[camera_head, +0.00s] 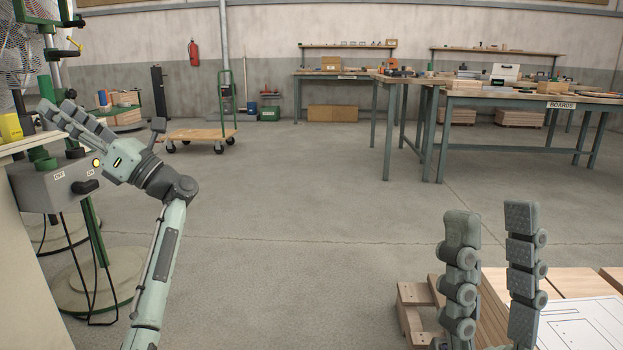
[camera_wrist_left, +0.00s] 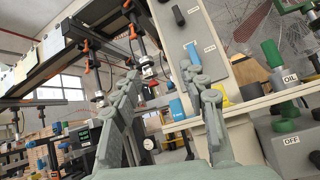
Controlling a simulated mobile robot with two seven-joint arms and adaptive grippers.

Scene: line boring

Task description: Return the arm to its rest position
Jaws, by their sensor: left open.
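My left arm rises from the bottom of the head view, and its gripper (camera_head: 57,108) points up and left, beside the grey control box (camera_head: 62,184) marked OFF and ON. In the left wrist view the left gripper (camera_wrist_left: 160,76) has its two fingers spread with nothing between them. My right gripper (camera_head: 491,213) stands upright at the lower right of the head view. Its two fingers are apart and empty, in front of wooden boards (camera_head: 577,282). The rest of the right arm is out of view.
A bench edge with a yellow cylinder (camera_head: 10,127) is at the far left. A cart (camera_head: 197,134) and a workbench (camera_head: 500,100) stand beyond clear floor.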

